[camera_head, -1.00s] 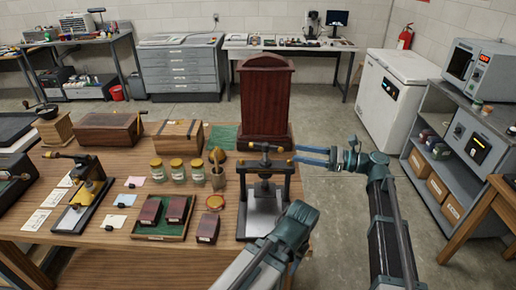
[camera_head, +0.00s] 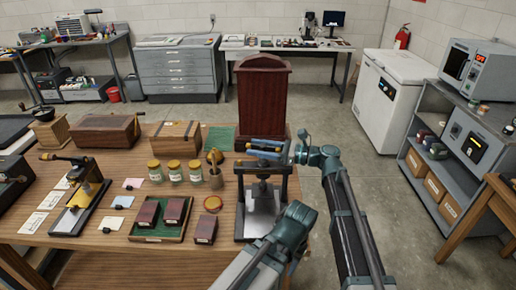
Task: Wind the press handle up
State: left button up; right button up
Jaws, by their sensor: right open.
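The press (camera_head: 261,190) stands at the right edge of the wooden table, a black frame with a central screw on a pale metal base. Its crossbar handle on top is mostly hidden by my right gripper (camera_head: 266,150). The blue fingers of that gripper reach in from the right, spread apart, one on the far side and one on the near side of the handle. I cannot tell whether they touch it. My left arm's wrist (camera_head: 293,228) is low in front of the press, at its right. The left gripper's fingers do not show.
A dark red wooden case (camera_head: 263,97) stands behind the press. A tray (camera_head: 146,236) with dark red boxes, several yellow-lidded jars (camera_head: 174,170) and a mortar with pestle (camera_head: 215,173) are left of it. A smaller black and yellow device (camera_head: 83,200) is further left.

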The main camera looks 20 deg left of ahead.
grip_shut()
dwell(0.3)
jog(key=shift+g, duration=0.3)
jog(key=n+g, duration=0.3)
jog(key=g, duration=0.1)
jog(key=shift+h, duration=0.4)
jog(key=shift+s+d+n+g+h, duration=0.1)
jog(key=shift+s+n+g+h, duration=0.15)
jog(key=shift+n+g+h, duration=1)
jog(key=shift+s+d+n+g+h, duration=0.1)
jog(key=shift+s+n+g+h, duration=0.2)
jog(key=shift+n+g, duration=1.1)
jog(key=shift+m+g+h, duration=0.25)
jog(key=shift+g, duration=0.4)
grip_release()
jog(key=shift+a, duration=0.1)
